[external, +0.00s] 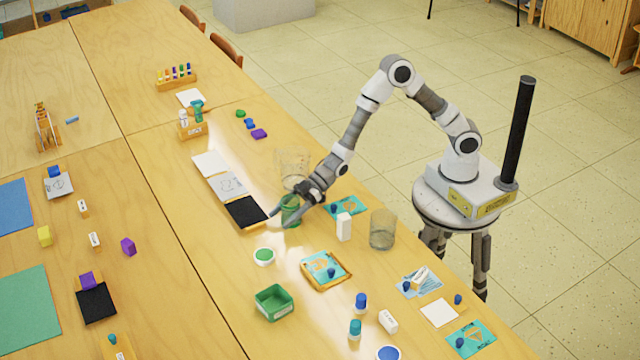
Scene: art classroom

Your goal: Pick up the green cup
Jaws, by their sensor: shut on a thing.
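The green cup (290,212) is upright at the middle of the long wooden table, just right of a black square sheet. My gripper (293,207) reaches down to it from the upper right, with its dark fingers around the cup. The gripper is shut on the cup. The fingers hide part of the cup's rim and side. I cannot tell whether the cup's base touches the table or is slightly above it.
A clear container (293,168) stands behind the cup, and a clear glass (382,230) stands to the right. A white block (344,226), a small green-filled bowl (264,257) and a green tray (273,302) are nearby. The black sheet (245,212) lies left.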

